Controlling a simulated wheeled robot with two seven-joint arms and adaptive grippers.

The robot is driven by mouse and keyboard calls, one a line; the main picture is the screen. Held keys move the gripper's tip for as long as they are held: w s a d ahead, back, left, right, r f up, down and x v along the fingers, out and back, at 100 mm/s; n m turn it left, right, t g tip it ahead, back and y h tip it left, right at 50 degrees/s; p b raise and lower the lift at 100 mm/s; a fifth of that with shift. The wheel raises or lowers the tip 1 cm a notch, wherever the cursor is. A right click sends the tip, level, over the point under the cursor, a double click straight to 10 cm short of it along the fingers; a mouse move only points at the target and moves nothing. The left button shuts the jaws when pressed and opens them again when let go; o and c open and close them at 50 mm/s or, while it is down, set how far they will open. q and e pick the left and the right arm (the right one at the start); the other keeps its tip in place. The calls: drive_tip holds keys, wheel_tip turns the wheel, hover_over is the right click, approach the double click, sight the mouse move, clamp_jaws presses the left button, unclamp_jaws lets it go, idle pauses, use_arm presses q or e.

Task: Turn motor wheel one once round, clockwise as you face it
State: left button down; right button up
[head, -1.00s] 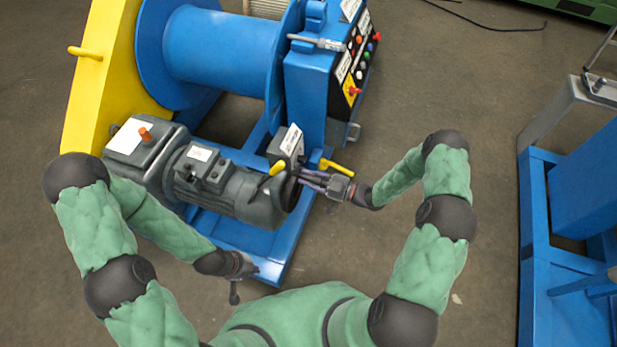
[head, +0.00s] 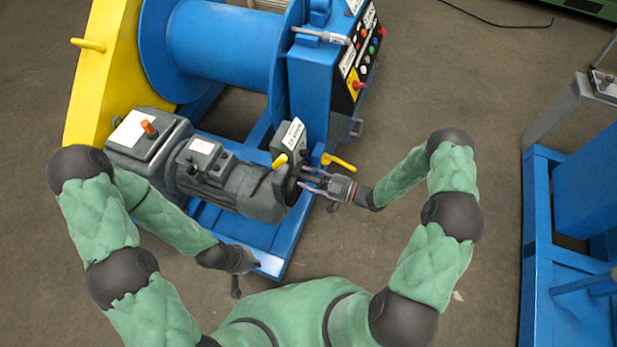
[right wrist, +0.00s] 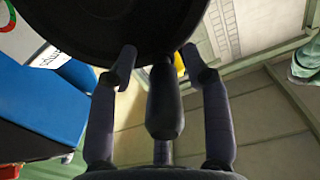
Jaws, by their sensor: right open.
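Motor wheel one is the dark round disc (head: 291,188) on the near right end of the grey motor (head: 235,180), seen almost edge-on in the head view. In the right wrist view the wheel (right wrist: 130,25) fills the top, with a dark handle (right wrist: 165,105) sticking out from it towards the camera. My right gripper (head: 312,182) is open at the wheel's face. Its two fingers stand on either side of the handle, with visible gaps. My left gripper (head: 243,265) hangs near the blue frame's front edge, away from the wheel; its jaws are too small to read.
A yellow lever (head: 338,161) sits close beside the right gripper, and a labelled box (head: 290,142) stands behind the wheel. A control panel (head: 362,60) is on the blue cabinet. Open floor (head: 450,90) lies to the right, before another blue frame (head: 536,240).

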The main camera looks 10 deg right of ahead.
drive_tip(key=v, duration=1.2)
idle(0.3)
